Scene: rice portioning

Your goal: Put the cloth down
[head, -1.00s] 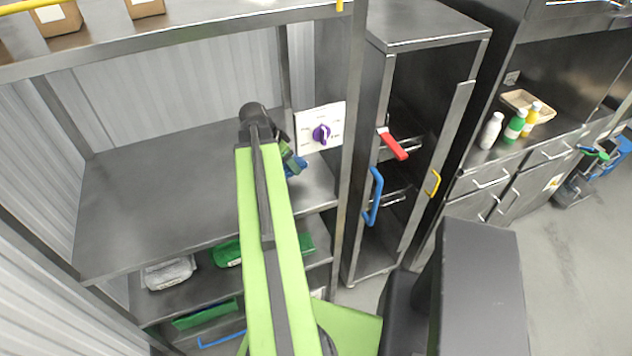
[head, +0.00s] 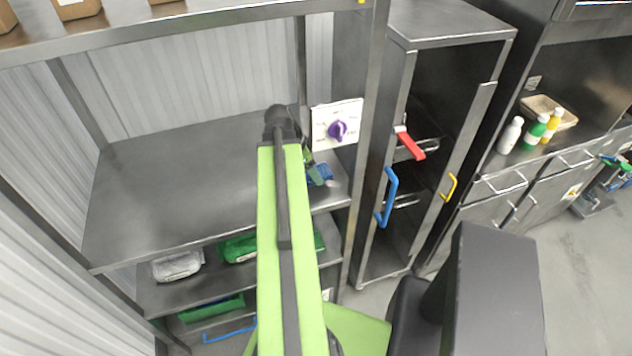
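My gripper (head: 312,168) is at the far end of my green arm, over the right part of the upper steel shelf, and mostly hidden behind the arm. A small patch of crumpled blue (head: 322,174), which looks like the cloth, shows at the gripper, just right of the arm. I cannot tell whether the fingers are closed on it, or whether it touches the shelf (head: 170,190).
The shelf left of my arm is bare. Below it lie a grey-white bundle (head: 178,266) and green packs (head: 238,248). A panel with a purple knob (head: 337,130) is just right of the gripper. An open steel cabinet (head: 440,35) and a counter with bottles (head: 510,135) stand further right.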

